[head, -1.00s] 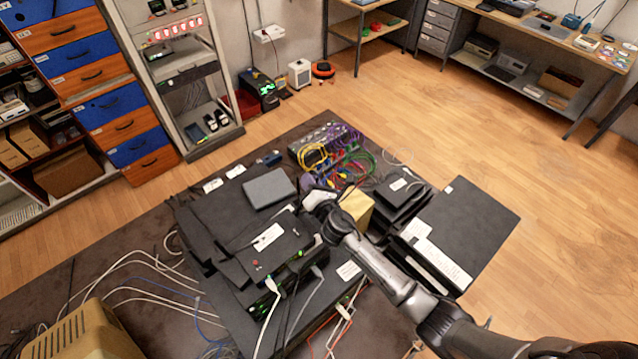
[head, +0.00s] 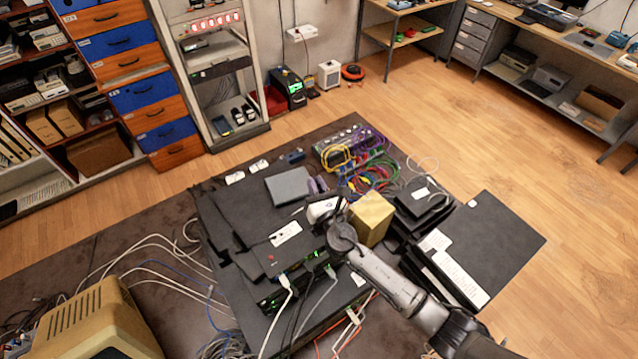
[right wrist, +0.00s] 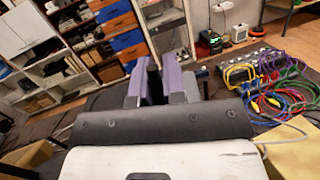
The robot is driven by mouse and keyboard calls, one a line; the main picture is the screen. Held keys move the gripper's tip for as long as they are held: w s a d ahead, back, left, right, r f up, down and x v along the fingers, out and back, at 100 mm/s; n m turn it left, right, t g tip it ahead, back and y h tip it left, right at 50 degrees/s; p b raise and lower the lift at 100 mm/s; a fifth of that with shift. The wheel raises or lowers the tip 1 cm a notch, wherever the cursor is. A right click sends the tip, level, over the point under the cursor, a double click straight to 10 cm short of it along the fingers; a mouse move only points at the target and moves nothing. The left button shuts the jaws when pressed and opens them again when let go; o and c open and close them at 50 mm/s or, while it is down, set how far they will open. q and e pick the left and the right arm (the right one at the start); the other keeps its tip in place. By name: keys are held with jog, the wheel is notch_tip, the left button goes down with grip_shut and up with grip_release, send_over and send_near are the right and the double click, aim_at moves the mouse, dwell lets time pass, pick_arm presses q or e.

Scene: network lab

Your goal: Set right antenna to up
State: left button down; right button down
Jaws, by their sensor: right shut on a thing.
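The router (head: 262,247) is a flat black box with a white label and a red mark, on the cluttered dark table. My right gripper (head: 317,185) is over its far right corner, its purple fingertips pointing to the far side. In the right wrist view the purple fingers (right wrist: 160,82) are closed around a narrow black piece (right wrist: 153,82), which looks like the right antenna. My wrist hides the antenna's base, so its exact angle cannot be told. My left gripper is not in view.
A yellowish box (head: 371,218) stands close beside my right wrist. A grey box (head: 287,186) lies beyond the router. Coloured cables (head: 372,165) crowd the table's far right. White and grey cables run from the router's front. A beige monitor (head: 95,325) is at lower left.

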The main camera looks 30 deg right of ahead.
jog(key=shift+a, duration=0.1)
dwell(0.4)
jog(key=c, duration=1.2)
grip_release()
jog(key=shift+s, duration=0.1)
jog(key=s, duration=0.4)
jog(key=s+f+b, duration=0.1)
jog(key=s, duration=0.3)
jog(key=s+a+f, duration=0.1)
jog(key=s, duration=0.2)
jog(key=shift+s+a+b, duration=0.1)
jog(key=shift+s+b, duration=0.2)
jog(key=shift+s, duration=0.1)
jog(key=shift+s+a, duration=0.1)
jog(key=shift+s, duration=0.7)
